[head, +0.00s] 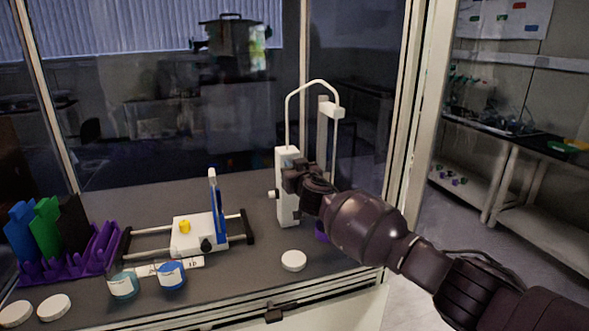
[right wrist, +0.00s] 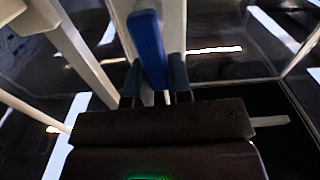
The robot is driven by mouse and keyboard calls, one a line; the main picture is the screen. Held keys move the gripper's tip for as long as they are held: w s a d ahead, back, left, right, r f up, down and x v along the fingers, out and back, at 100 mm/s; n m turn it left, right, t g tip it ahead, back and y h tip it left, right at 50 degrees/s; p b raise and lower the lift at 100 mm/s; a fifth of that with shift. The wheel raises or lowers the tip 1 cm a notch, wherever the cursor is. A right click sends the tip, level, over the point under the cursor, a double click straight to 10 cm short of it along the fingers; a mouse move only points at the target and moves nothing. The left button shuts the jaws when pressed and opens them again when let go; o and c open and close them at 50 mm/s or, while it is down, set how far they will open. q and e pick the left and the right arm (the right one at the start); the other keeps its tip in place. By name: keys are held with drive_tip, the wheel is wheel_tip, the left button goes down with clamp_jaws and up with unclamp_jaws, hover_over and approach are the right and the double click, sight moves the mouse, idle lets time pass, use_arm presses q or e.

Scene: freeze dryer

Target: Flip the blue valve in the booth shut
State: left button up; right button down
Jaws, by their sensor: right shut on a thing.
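The blue valve (right wrist: 147,40) shows in the right wrist view as a long blue lever between my two fingers, beside a white post. My right gripper (right wrist: 156,84) is shut on it. In the head view my right gripper (head: 292,178) is at the front right of the white upright apparatus (head: 287,212) with a bent white tube on top. There the gripper hides the valve. My left gripper is in neither view.
A white slider device (head: 190,236) with a blue upright piece stands left of the apparatus. Two beakers (head: 123,285) (head: 171,276), several white lids (head: 293,261) and a purple rack (head: 92,255) are on the dark booth floor. The booth frame (head: 412,120) rises close to my right arm.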

drive_tip(key=n, duration=0.1)
drive_tip(key=a+n+b, duration=0.1)
drive_tip(key=n, duration=0.2)
drive_tip(key=shift+s+a+f+n, duration=0.3)
drive_tip(key=shift+a+f+n, duration=0.05)
drive_tip(key=shift+a+n, duration=0.05)
drive_tip(key=shift+s+a+f+n+b, duration=0.15)
drive_tip(key=shift+a+f+n+b, duration=0.4)
drive_tip(key=shift+n, duration=1.5)
drive_tip(key=shift+s+a+f+n+b, duration=0.2)
drive_tip(key=shift+f+n, duration=0.6)
drive_tip(key=shift+n, duration=1.3)
drive_tip(key=shift+s+a+f+n+b, duration=0.1)
drive_tip(key=shift+a+f+n+b, duration=0.45)
drive_tip(key=shift+n, duration=1.5)
drive_tip(key=shift+d+f, duration=0.1)
drive_tip(key=shift+f, duration=0.1)
drive_tip(key=c, duration=1)
unclamp_jaws()
drive_tip(key=shift+c, duration=0.2)
drive_tip(key=shift+p, duration=0.3)
drive_tip(key=v, duration=1)
drive_tip(key=shift+s+d+p, duration=0.15)
drive_tip(key=shift+s+p, duration=0.2)
drive_tip(key=shift+p, duration=0.05)
